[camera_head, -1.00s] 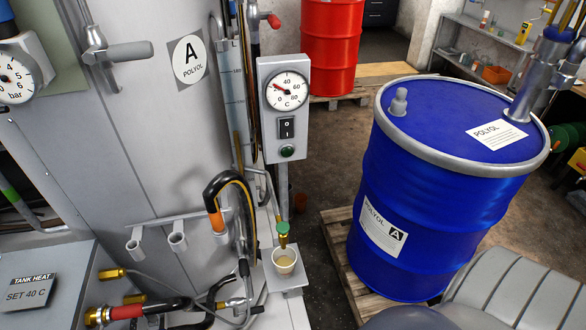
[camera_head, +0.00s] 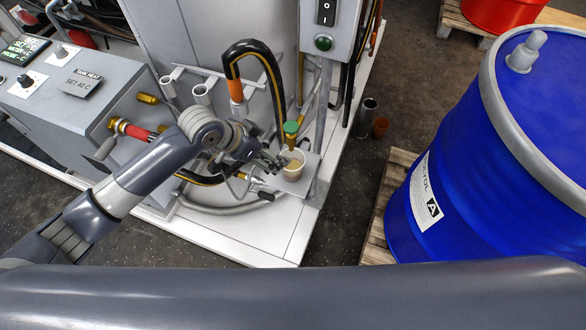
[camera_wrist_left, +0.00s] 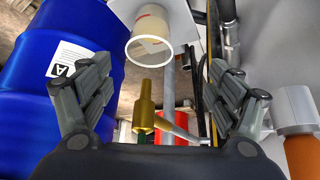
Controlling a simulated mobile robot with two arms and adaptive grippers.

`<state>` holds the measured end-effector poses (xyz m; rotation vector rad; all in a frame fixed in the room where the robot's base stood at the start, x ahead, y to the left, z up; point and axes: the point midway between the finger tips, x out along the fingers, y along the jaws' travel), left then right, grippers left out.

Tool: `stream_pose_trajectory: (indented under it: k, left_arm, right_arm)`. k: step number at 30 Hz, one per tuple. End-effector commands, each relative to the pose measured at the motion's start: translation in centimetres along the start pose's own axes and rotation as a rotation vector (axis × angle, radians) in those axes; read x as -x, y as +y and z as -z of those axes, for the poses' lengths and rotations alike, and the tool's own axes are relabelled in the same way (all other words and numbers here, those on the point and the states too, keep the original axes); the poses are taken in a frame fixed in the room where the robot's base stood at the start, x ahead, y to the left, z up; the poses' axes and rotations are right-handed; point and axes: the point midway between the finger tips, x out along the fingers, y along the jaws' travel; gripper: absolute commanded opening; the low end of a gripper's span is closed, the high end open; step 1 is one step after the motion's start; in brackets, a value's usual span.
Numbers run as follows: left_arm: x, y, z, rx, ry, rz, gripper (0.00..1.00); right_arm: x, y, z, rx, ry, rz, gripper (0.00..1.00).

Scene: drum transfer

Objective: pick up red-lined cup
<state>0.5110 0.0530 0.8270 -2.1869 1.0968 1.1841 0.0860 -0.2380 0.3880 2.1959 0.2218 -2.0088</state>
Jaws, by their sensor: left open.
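A small pale cup (camera_head: 292,166) stands upright on a small grey shelf (camera_head: 309,182) under a green-topped brass tap, with yellowish content inside. My right gripper is not in view.
The brass tap nozzle (camera_wrist_left: 145,110) sits just in front of the cup in the wrist view. A black hose (camera_head: 250,50) arches behind it. A blue drum (camera_head: 480,180) stands on a pallet to the right. A metal beaker (camera_head: 367,112) stands on the floor.

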Motion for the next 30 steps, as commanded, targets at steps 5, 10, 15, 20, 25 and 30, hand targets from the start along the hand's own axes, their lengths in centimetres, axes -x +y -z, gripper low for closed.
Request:
stream_pose_trajectory:
  k: [5,10,15,20,25,30]
  left_arm:
    - [0.5,1.3,0.4,-0.049,-0.015,-0.025,0.83]
    - [-2.1,1.5,0.5,-0.051,-0.015,-0.027,0.83]
    - [-4.0,1.4,0.5,-0.049,-0.014,-0.026,0.83]
    - [-4.8,1.5,0.5,-0.050,-0.013,-0.025,0.83]
    - [-6.8,1.7,0.7,-0.049,-0.014,-0.026,0.83]
    - [-8.9,1.8,0.6,-0.049,-0.013,-0.025,0.83]
  right_arm:
    - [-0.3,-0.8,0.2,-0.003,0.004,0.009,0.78]
    - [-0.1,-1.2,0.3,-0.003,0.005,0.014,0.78]
    - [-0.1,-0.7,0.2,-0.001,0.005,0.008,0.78]
    - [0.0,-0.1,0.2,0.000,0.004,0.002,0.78]
    - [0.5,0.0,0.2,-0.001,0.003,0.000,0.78]
    - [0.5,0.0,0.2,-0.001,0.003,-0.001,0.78]
